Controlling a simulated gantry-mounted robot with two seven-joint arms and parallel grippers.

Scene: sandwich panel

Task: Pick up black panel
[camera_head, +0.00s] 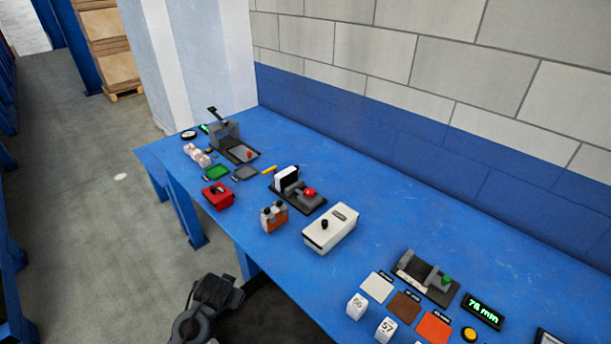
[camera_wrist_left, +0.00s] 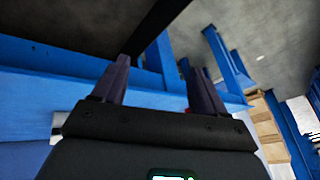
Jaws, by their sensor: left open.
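No separate flat black panel stands out for certain in the head view. A dark-edged piece (camera_head: 547,338) is cut off at the bottom right corner, and I cannot tell what it is. Flat square panels lie near the front right: off-white (camera_head: 377,287), brown (camera_head: 404,306) and orange (camera_head: 434,328). My left gripper (camera_wrist_left: 159,64) is open with nothing between its two dark fingers in the left wrist view. It faces the blue table's edge and legs, apart from the panels. My right gripper is not in view.
The blue table (camera_head: 400,220) runs along a wall. On it stand a black fixture with a green knob (camera_head: 427,276), a white box (camera_head: 330,230), a fixture with a red knob (camera_head: 298,192), a red box (camera_head: 218,195) and a lever press (camera_head: 226,135). Bare table lies behind them.

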